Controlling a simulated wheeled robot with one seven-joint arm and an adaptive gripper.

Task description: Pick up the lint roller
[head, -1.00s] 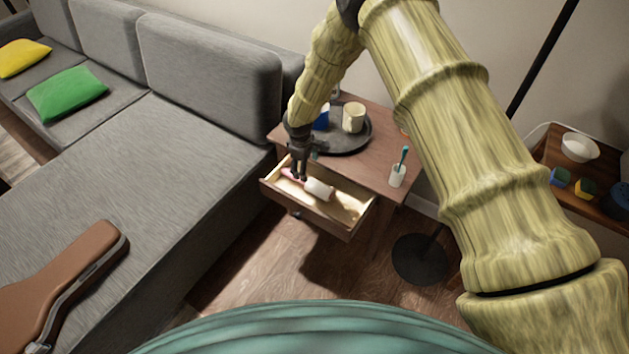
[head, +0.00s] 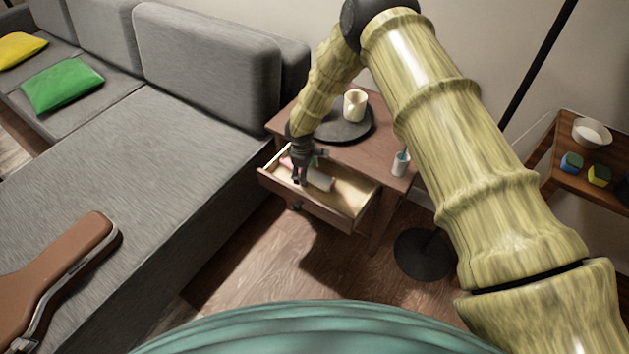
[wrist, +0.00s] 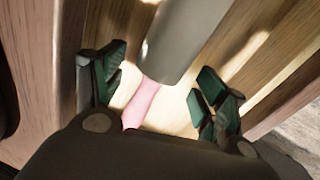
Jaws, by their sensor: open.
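The lint roller lies in the open drawer (head: 349,216) of the wooden side table. Its pale roll (head: 319,181) shows in the head view just right of my gripper (head: 301,177), which partly hides it. In the wrist view, the grey-white roll (wrist: 187,40) lies at the top and the pink handle (wrist: 143,102) runs down between my fingers. My gripper (wrist: 158,88) is open, with one green-padded finger on each side of the handle. The lower end of the handle is hidden behind the gripper body. I cannot tell whether a finger touches the handle.
A dark round tray (head: 347,128) with a cream mug (head: 355,104) stands on the side table (head: 372,157). A white cup with a toothbrush (head: 400,164) stands at its right corner. The grey sofa (head: 170,150) is close on the left. The drawer walls surround the gripper.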

